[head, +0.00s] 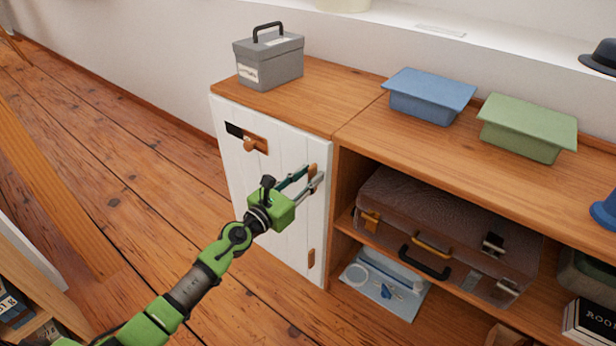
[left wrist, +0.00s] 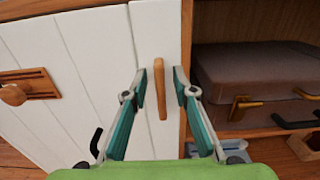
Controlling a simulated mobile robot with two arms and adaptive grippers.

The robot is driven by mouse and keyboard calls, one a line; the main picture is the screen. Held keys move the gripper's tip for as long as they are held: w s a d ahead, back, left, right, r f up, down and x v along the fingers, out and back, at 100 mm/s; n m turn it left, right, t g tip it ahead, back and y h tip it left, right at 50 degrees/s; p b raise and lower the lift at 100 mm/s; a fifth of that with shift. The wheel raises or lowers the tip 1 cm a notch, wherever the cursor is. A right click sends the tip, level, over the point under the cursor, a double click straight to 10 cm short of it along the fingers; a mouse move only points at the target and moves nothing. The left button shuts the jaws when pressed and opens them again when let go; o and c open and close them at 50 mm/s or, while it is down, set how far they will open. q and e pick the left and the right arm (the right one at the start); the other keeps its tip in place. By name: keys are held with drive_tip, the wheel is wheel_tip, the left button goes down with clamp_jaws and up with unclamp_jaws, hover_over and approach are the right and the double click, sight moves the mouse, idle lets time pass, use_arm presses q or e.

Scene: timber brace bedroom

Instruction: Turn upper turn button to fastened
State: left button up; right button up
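The upper turn button (left wrist: 160,90) is a small wooden bar standing upright near the right edge of the white plank door (left wrist: 85,70). In the head view the upper turn button (head: 313,170) is partly covered by my fingers. My left gripper (head: 314,178) is open, with one finger on each side of the button. In the left wrist view a small gap shows on both sides; contact cannot be told for sure. A lower wooden turn button (head: 311,259) sits upright further down the door. My right gripper is in neither view.
A wooden latch with a knob (head: 250,145) is at the door's upper left. A grey toolbox (head: 270,62) and blue (head: 428,97) and green (head: 527,127) lidded boxes stand on the cabinet top. A brown suitcase (head: 440,225) fills the open shelf right of the door.

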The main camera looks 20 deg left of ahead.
use_arm(q)
clamp_jaws()
drive_tip(key=shift+a+n, duration=0.1)
drive_tip(key=shift+n, duration=0.2)
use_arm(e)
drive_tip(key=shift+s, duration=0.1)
use_arm(q)
drive_tip(key=shift+w+a+f+n+p, duration=0.15)
drive_tip(key=shift+a+f+n+p, duration=0.35)
drive_tip(key=shift+n, duration=2.4)
drive_tip(key=shift+w+a+f+n+p, duration=0.3)
drive_tip(key=shift+n+p, duration=0.4)
drive_tip(key=shift+n, duration=2.2)
drive_tip(key=shift+a+f+n+p, duration=0.25)
drive_tip(key=shift+f+n+p, duration=0.3)
drive_tip(key=shift+n, duration=2.35)
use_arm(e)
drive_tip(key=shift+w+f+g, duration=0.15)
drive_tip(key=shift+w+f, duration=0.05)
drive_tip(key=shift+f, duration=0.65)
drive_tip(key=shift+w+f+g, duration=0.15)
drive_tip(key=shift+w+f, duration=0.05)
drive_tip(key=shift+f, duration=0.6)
